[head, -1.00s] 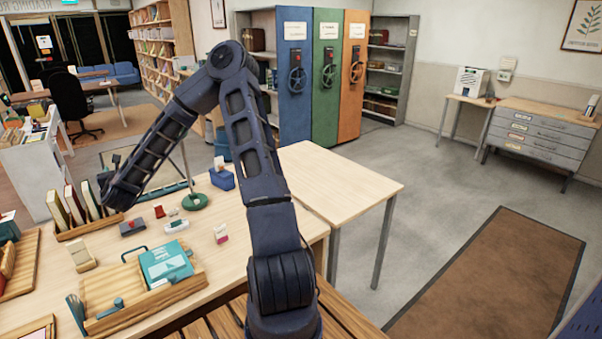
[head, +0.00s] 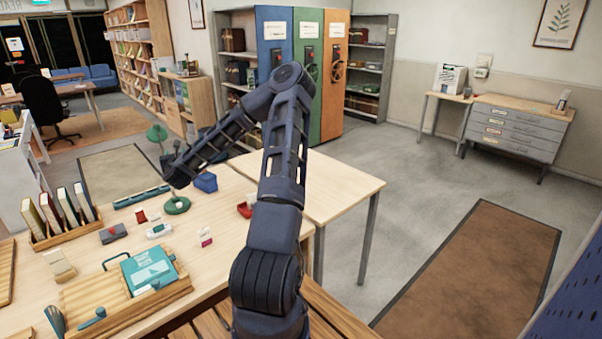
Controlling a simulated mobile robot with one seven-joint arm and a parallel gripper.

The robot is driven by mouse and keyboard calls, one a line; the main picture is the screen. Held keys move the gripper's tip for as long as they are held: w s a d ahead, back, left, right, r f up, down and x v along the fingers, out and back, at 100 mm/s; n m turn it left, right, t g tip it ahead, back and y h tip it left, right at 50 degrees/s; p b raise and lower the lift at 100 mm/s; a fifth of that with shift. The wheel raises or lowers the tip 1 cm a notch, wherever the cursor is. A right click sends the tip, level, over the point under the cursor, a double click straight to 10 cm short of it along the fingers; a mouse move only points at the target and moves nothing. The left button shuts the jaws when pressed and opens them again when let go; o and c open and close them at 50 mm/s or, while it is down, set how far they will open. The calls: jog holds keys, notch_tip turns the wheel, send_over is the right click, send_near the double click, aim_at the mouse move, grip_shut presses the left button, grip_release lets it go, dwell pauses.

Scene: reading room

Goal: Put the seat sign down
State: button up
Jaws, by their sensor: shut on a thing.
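My arm reaches out over the wooden table (head: 135,222), and its end with my gripper (head: 174,178) is over the far part, left of the blue box (head: 206,182). The fingers are hardly visible behind my arm. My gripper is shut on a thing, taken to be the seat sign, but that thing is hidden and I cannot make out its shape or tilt. The green round base (head: 177,205) of a stand is just below the arm's end in the picture. I cannot tell whether they touch.
Upright books (head: 65,208) stand in a wooden rack at left. A wooden tray (head: 165,295) with a teal box (head: 148,268) is in front. Small items include a grey pad (head: 113,233), a white-and-pink piece (head: 206,237) and a red object (head: 245,209). The right-hand tabletop (head: 335,192) is largely bare.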

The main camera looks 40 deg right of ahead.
jog(key=s+d+m+g+h, duration=0.1)
jog(key=s+d, duration=0.2)
jog(key=d, duration=0.7)
jog(key=s+d+m+h, duration=0.1)
jog(key=s+d, duration=0.2)
jog(key=d, duration=0.6)
jog(key=s+d+m+g+h, duration=0.15)
jog(key=s+d, duration=0.25)
jog(key=d, duration=0.6)
jog(key=s+d+r+m+g+h, duration=0.1)
jog(key=s+d+r+h, duration=0.1)
jog(key=s+d, duration=0.85)
jog(key=s+d+r+m+g+h, duration=0.1)
jog(key=s+d+r+h, duration=0.1)
jog(key=s+d, duration=0.8)
notch_tip(320, 180, down, 20)
jog(key=shift+w+d, duration=0.3)
jog(key=shift+w, duration=0.1)
jog(key=shift+f, duration=0.1)
jog(key=o, duration=1.3)
jog(key=shift+s, duration=0.1)
